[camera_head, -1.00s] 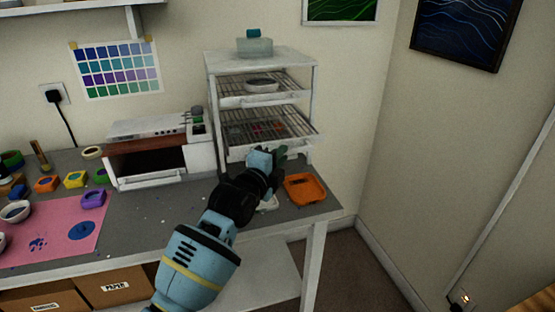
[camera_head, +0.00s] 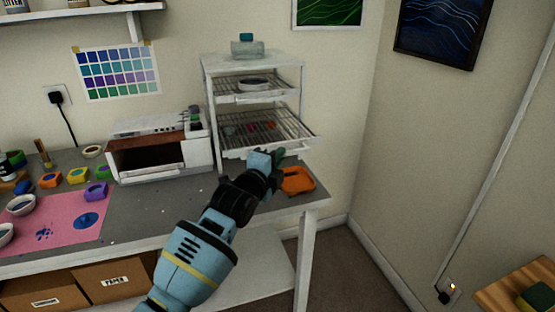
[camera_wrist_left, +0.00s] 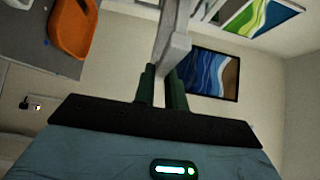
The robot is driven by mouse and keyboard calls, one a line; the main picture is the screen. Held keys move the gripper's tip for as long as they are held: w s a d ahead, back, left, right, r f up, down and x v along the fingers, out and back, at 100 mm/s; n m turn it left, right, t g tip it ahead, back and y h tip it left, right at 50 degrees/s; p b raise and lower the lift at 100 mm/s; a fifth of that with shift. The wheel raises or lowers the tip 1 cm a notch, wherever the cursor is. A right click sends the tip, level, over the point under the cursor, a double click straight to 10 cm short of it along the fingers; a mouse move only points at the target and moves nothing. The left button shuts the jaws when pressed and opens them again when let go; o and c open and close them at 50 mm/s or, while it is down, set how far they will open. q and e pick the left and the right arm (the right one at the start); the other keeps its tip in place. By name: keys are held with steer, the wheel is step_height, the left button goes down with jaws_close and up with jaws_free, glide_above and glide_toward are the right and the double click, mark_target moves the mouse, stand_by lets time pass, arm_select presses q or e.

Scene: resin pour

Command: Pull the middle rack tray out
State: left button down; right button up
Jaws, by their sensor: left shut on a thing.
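The white rack (camera_head: 211,120) stands at the right end of the grey workbench. Its middle tray (camera_head: 295,128) is a wire shelf with small coloured pieces on it, and it sticks out past the rack's front posts. My left gripper (camera_head: 273,157) is at the tray's front edge in the head view. In the left wrist view its two green fingers (camera_wrist_left: 161,88) are shut on a pale bar (camera_wrist_left: 174,42), which appears to be the tray's handle. The arm hides part of the lower rack. My right gripper is out of view.
An orange tray (camera_head: 298,180) lies on the bench right beside my gripper. A white oven-like box (camera_head: 158,152) stands left of the rack. Open floor lies right of the bench.

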arm_select(q)
steer(key=c, duration=1.4)
jaws_free()
steer(key=shift+c, duration=0.2)
steer(key=v, duration=0.8)
steer(key=shift+p, duration=0.4)
